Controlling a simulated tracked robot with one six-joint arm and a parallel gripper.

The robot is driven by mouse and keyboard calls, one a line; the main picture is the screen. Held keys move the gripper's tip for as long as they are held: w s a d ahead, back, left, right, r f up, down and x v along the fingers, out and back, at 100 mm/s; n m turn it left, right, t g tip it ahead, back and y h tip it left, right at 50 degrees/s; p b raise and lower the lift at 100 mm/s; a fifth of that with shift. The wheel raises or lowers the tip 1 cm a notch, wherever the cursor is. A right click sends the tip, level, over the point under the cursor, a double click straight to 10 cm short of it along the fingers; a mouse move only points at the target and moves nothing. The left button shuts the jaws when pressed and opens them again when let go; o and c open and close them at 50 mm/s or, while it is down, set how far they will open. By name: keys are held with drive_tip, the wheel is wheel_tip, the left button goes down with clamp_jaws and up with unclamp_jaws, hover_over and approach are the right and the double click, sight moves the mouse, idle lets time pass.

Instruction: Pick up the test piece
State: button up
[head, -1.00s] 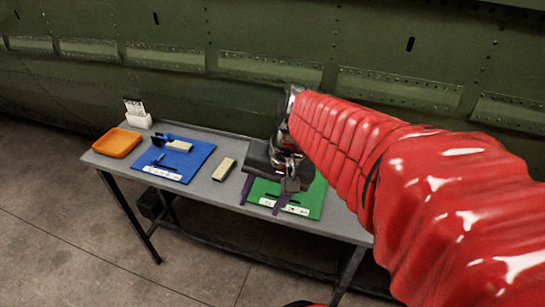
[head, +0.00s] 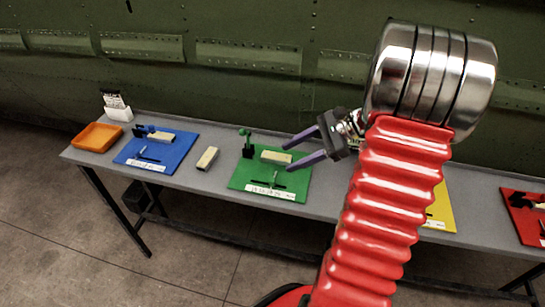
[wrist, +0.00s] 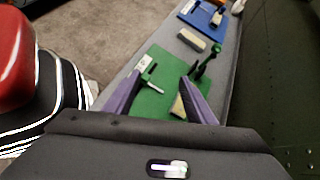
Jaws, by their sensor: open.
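A beige block (head: 207,158) lies loose on the grey table between the blue and green boards; it also shows in the wrist view (wrist: 191,40). Similar beige blocks lie on the green board (head: 276,157) and the blue board (head: 161,137). Which of these is the test piece I cannot tell from looks alone. My gripper (head: 287,157) has purple fingers spread open with nothing between them. It is above the table by the right side of the green board, apart from the loose block. In the wrist view, the gripper (wrist: 164,75) has the green board between and beyond its fingers.
The green board (head: 239,181) carries a dark green upright fixture (head: 246,146). Yellow (head: 440,210) and red (head: 527,228) boards are at right. A green riveted fuselage wall (head: 230,60) rises behind.

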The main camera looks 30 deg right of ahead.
drive_tip(key=d+f+m+t, duration=0.1)
drive_tip(key=d+m, duration=0.1)
drive_tip(key=d, duration=0.1)
drive_tip(key=s+d+f+m+t, duration=0.1)
drive_tip(key=d, duration=0.3)
drive_tip(key=d+f+m+t, duration=0.1)
drive_tip(key=d+m+t, duration=0.1)
drive_tip(key=d, duration=0.1)
drive_tip(key=shift+s+d+f+m, duration=0.15)
drive_tip(key=shift+f+m, duration=0.1)
drive_tip(key=shift+m, duration=0.05)
approach(279, 156)
drive_tip(key=shift+x, duration=1.85)
drive_tip(key=shift+x, duration=2.6)
drive_tip(key=shift+c, duration=0.3)
drive_tip(key=c, duration=1.1)
